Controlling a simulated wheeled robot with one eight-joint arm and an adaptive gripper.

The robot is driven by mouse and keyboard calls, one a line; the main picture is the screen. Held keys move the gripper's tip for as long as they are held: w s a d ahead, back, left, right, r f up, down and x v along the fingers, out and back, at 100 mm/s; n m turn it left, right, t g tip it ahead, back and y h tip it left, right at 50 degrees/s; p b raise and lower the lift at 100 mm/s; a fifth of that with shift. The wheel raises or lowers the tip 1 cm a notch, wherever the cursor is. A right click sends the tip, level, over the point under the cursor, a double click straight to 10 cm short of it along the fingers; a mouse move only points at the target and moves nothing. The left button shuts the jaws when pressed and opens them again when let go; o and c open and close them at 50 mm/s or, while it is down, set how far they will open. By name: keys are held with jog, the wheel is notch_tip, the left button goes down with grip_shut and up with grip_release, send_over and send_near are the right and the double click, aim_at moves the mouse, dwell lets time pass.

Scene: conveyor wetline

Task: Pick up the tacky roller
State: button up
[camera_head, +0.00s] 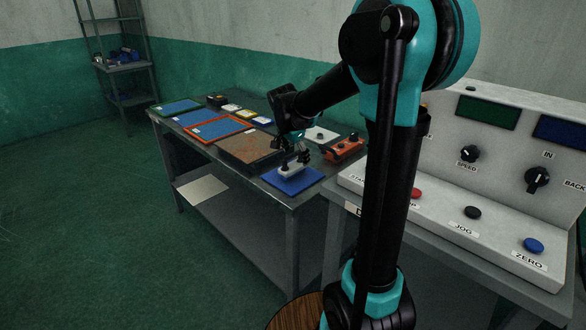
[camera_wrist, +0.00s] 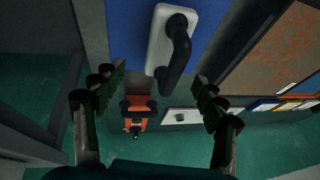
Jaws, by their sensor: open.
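A white block with a black bar handle (camera_head: 287,170) lies on a blue mat (camera_head: 300,184) at the table's near end. I cannot tell for sure that it is the tacky roller. In the wrist view the white block (camera_wrist: 158,42) is at top centre, handle towards me, on the blue mat (camera_wrist: 125,30). My gripper (camera_head: 298,143) is above the near end of the table, close to the block. In the wrist view my gripper (camera_wrist: 158,76) is open and empty, with the handle's lower end near the gap between its fingertips. Contact is not visible.
An orange device with black knobs (camera_head: 344,149) and a white plate with a dark knob (camera_head: 322,134) stand close behind the mat. A brown speckled board (camera_head: 247,150) and several coloured trays lie farther along the table. A control console (camera_head: 460,200) stands at right.

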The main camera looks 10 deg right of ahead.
aim_at(296, 163)
jog(key=shift+a+x, duration=0.15)
jog(key=shift+x, duration=1.35)
jog(key=shift+a+x, duration=0.15)
jog(key=shift+x, duration=1.35)
jog(key=c, duration=1.4)
jog(key=shift+c, duration=0.2)
jog(key=shift+r, duration=0.1)
jog(key=shift+c, duration=0.7)
jog(key=shift+r, duration=0.2)
grip_shut()
notch_tip(296, 163, up, 19)
jog(key=shift+r, duration=0.2)
